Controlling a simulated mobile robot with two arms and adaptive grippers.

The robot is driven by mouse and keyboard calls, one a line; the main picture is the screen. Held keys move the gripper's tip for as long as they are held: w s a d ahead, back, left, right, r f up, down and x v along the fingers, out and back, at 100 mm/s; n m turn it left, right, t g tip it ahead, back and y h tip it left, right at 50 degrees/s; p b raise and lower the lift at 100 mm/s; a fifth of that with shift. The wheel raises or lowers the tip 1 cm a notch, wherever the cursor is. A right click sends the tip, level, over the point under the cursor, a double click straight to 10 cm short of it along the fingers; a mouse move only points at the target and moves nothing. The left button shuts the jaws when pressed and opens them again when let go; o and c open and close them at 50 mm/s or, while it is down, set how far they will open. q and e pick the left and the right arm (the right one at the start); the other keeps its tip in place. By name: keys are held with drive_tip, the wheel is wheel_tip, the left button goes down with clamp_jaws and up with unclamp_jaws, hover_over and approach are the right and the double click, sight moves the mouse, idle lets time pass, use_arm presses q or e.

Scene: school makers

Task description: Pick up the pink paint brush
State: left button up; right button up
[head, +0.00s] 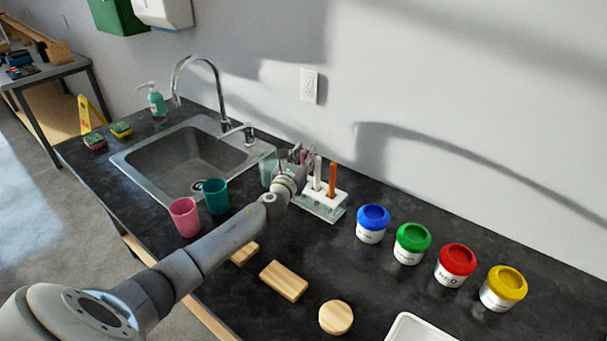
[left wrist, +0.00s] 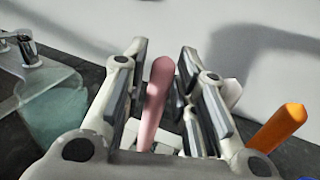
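The pink paint brush (left wrist: 155,105) stands upright between the two fingers of my left gripper (left wrist: 164,72) in the left wrist view. The fingers are apart, with a gap to the brush on the right side; I cannot tell whether the left finger touches it. In the head view, my left gripper (head: 297,155) is at the brush holder (head: 322,208), and only a bit of the pink brush (head: 304,157) shows beside the fingers. A white brush (head: 317,173) and an orange brush (head: 332,180) stand in the holder to the right. My right gripper is out of view.
A glass cup (head: 267,170) stands just left of the gripper, near the sink (head: 180,160). Blue (head: 372,222), green, red and yellow paint jars stand to the right. Wood blocks (head: 284,281) lie in front.

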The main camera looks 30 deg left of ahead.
use_arm(q)
clamp_jaws()
